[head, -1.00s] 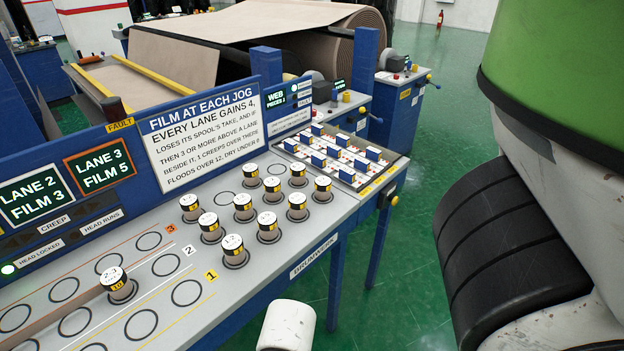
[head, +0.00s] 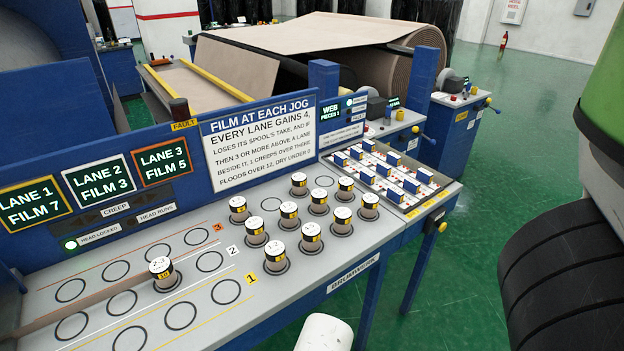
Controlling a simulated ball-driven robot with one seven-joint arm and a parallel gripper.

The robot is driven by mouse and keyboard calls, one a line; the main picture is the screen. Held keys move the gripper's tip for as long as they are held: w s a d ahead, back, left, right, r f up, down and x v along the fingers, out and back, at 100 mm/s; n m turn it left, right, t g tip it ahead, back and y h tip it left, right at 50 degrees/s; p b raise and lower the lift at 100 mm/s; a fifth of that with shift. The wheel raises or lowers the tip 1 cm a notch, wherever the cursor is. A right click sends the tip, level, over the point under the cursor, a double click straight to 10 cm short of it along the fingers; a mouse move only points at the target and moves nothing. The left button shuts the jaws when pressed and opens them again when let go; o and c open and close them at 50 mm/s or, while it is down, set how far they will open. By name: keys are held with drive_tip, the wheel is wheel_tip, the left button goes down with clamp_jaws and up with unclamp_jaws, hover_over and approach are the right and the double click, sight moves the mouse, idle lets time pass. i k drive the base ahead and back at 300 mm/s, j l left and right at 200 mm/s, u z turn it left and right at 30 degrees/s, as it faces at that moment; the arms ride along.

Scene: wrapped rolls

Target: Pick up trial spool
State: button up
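Several small spools with white printed caps, dark bands and tan bodies stand upright in rings on the right part of the grey bench (head: 200,330) in the head view. The nearest of these spools (head: 275,257) stands at the front left of the group. One more spool (head: 164,276) stands alone to the left, in the middle lane. The cap print is too small to read surely, and I cannot tell which is the trial spool. My gripper is not in view, so its state and distance from the spools do not show.
Lane signs read film 7, film 3 and film 5; the lane 3 sign (head: 161,167) is framed orange. Empty rings (head: 226,291) lie around the lone spool. A rack of blue-and-white pieces (head: 390,180) sits at the bench's right end. Green floor (head: 465,265) is open beyond it.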

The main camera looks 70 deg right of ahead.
sight(299, 179)
drive_tip(key=z, duration=1.3)
drive_tip(key=l+u, duration=0.1)
drive_tip(key=u, duration=0.35)
